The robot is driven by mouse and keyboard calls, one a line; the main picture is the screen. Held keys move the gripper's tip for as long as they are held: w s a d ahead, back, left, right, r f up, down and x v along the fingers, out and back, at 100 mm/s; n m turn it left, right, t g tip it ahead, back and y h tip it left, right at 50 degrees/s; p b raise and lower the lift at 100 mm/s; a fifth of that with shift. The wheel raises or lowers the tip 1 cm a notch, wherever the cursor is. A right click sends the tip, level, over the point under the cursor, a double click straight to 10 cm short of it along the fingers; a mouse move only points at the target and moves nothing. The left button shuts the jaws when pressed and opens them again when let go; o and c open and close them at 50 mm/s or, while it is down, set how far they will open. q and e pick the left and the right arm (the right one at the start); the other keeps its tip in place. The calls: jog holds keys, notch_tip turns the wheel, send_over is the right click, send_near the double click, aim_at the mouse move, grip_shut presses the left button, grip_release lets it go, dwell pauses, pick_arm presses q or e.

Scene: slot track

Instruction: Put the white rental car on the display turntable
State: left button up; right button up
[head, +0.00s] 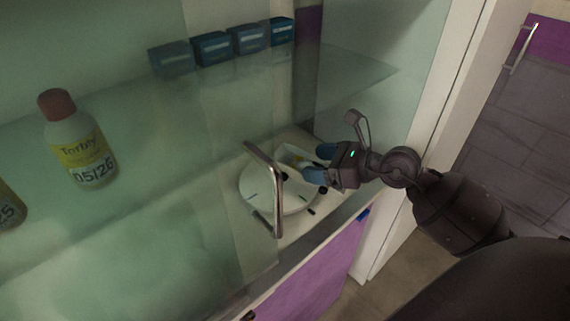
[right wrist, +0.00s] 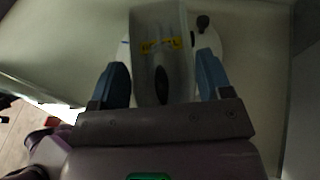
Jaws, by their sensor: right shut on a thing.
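The white car (head: 292,156), with a yellow label, is between the blue fingers of my right gripper (head: 318,164). In the right wrist view the car (right wrist: 160,70) lies lengthwise between the two fingertips (right wrist: 162,82), and the gripper is shut on it. The display turntable (head: 262,188) is a round white disc on the cabinet floor. The car is over its far right part; I cannot tell whether it touches the disc. The disc's edge (right wrist: 209,42) shows beside the car in the right wrist view. My left gripper is not in view.
A glass door with a metal handle (head: 277,205) stands in front of part of the turntable. Several blue boxes (head: 212,48) stand on a glass shelf above. A red-capped bottle (head: 80,145) is at left. A white cabinet post (head: 425,130) is close to my right arm.

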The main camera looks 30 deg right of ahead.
aim_at(294, 165)
jog(key=w+a, duration=0.1)
jog(key=w, duration=0.1)
jog(key=w+a, duration=0.1)
jog(key=w, duration=0.1)
jog(key=w+a, duration=0.1)
jog(key=w, duration=0.1)
jog(key=shift+w+a, duration=0.15)
jog(key=shift+a, duration=0.2)
jog(key=shift+w+a, duration=0.25)
jog(key=shift+w, duration=0.1)
notch_tip(294, 165, down, 4)
jog(key=shift+r+b, duration=0.1)
jog(key=shift+b, duration=0.75)
jog(key=o, duration=1)
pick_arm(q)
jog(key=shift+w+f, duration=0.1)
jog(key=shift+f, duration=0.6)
